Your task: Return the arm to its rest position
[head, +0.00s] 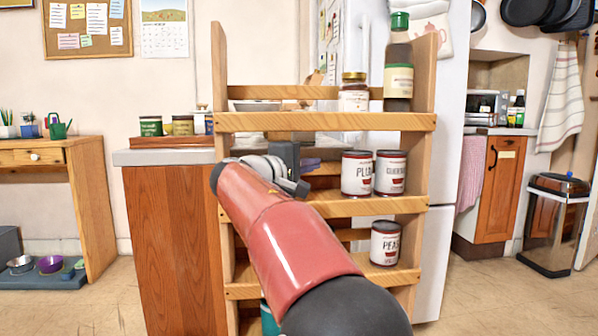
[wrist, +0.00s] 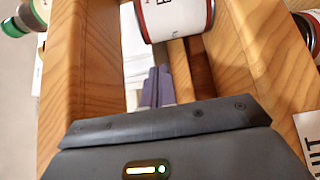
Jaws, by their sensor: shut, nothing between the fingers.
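My red arm reaches forward from the bottom of the head view to the wooden shelf rack (head: 330,121). My gripper (head: 312,163) is at the left part of the rack's second shelf level, its dark body partly behind my wrist. Its purple-grey fingers also show in the wrist view (wrist: 155,86), together and with nothing between them. Two cans stand to its right on that level, one marked PLUM (head: 357,174) and one with a partly readable label (head: 391,173). In the wrist view a red-rimmed can (wrist: 178,14) is just beyond the fingers.
A PEAS can (head: 385,243) stands one shelf lower. A jar (head: 353,93) and a green-capped bottle (head: 398,78) stand on the top shelf. The rack's side post (head: 222,190) is close to my wrist. Open floor (head: 90,310) lies at left.

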